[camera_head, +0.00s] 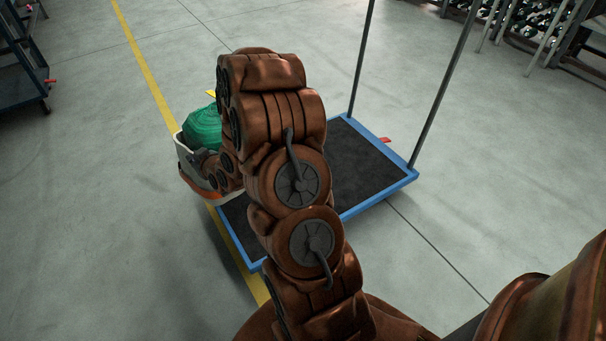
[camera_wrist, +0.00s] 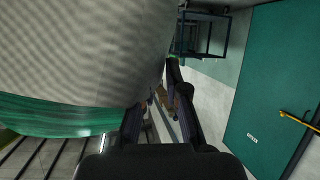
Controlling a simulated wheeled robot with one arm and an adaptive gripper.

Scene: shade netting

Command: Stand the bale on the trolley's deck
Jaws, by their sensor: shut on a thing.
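The bale, green netting (camera_head: 203,128) with a pale woven wrap (camera_head: 187,160), is left of my arm in the camera_head view. In the camera_wrist view its pale side (camera_wrist: 85,50) fills the upper left, with a green band below. The trolley's dark deck (camera_head: 372,168) has a blue rim and lies behind my arm, which hides its middle. My gripper (camera_wrist: 157,105) is shut on the bale at its right side; the grip itself is partly hidden. The bale is at the deck's left end; I cannot tell whether it touches the deck.
Two upright posts (camera_head: 437,85) rise from the trolley's right end. A yellow floor line (camera_head: 150,75) runs past the bale. A blue rack (camera_head: 25,75) stands far left, and shelving (camera_head: 535,20) far right. The floor around the trolley is clear.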

